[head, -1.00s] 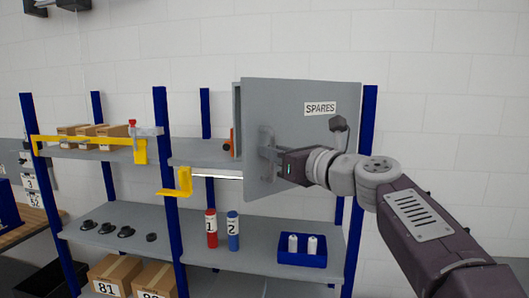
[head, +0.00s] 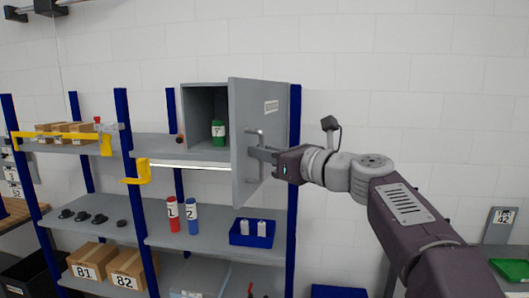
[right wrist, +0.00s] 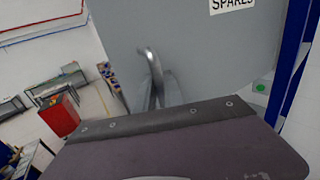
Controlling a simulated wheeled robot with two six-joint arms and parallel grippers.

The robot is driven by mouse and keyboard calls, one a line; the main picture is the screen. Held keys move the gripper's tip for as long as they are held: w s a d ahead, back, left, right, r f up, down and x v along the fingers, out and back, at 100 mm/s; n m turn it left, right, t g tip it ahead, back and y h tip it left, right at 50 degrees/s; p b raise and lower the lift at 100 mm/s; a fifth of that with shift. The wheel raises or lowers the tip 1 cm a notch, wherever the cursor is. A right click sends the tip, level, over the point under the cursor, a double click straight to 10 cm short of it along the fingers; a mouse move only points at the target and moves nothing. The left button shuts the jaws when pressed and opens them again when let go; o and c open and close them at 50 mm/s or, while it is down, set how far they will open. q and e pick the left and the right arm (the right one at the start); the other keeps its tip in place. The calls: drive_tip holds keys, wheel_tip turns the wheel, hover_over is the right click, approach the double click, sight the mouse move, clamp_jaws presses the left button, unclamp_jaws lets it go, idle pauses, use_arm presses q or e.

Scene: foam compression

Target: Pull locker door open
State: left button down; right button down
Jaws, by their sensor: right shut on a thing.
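The grey locker (head: 205,100) stands on the upper shelf of the blue-post rack. Its door (head: 262,130), with a SPARES label, stands partly open, hinged on the right side. Inside the locker is a green container (head: 218,133) with a label. My right gripper (head: 265,153) is shut on the door handle (head: 254,138), a grey bar on the door's outer face. In the right wrist view the handle (right wrist: 151,65) rises in front of the door (right wrist: 190,55), and the jaw tips are partly hidden by the gripper body. My left gripper is not in view.
Below are red and blue cylinders (head: 173,215) and a blue bin (head: 252,232) with white bottles. A yellow bracket (head: 140,172) juts from the rack at the left.

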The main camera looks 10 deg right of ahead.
idle(0.4)
drive_tip(key=c, duration=1.5)
unclamp_jaws()
drive_tip(key=shift+o, duration=0.2)
drive_tip(key=b+v, duration=0.3)
drive_tip(key=v, duration=0.6)
drive_tip(key=shift+b, duration=0.35)
drive_tip(key=shift+a, duration=0.1)
